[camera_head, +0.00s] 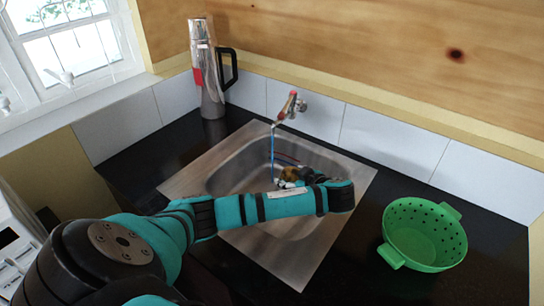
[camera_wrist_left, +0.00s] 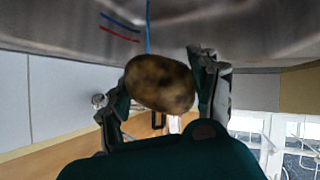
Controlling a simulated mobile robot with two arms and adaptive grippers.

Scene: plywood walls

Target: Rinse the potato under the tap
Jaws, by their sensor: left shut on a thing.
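The brown potato (camera_wrist_left: 160,83) is between the fingers of my left gripper (camera_wrist_left: 165,90), which is shut on it. In the head view the potato (camera_head: 289,173) shows only in part, inside the metal sink (camera_head: 228,157), with my left gripper (camera_head: 296,178) and forearm in front of it. The tap (camera_head: 290,106) is on the wall behind the sink. A thin blue stream of water (camera_head: 272,150) runs down from its spout. In the wrist view the stream (camera_wrist_left: 148,28) meets the potato's edge or passes just behind it; I cannot tell which. My right gripper is not in view.
A green colander (camera_head: 424,234) stands on the black counter right of the sink. A tall silver jug with a black handle (camera_head: 209,75) stands at the back left. A tiled wall (camera_head: 390,135) closes the back. My left arm crosses the sink's front.

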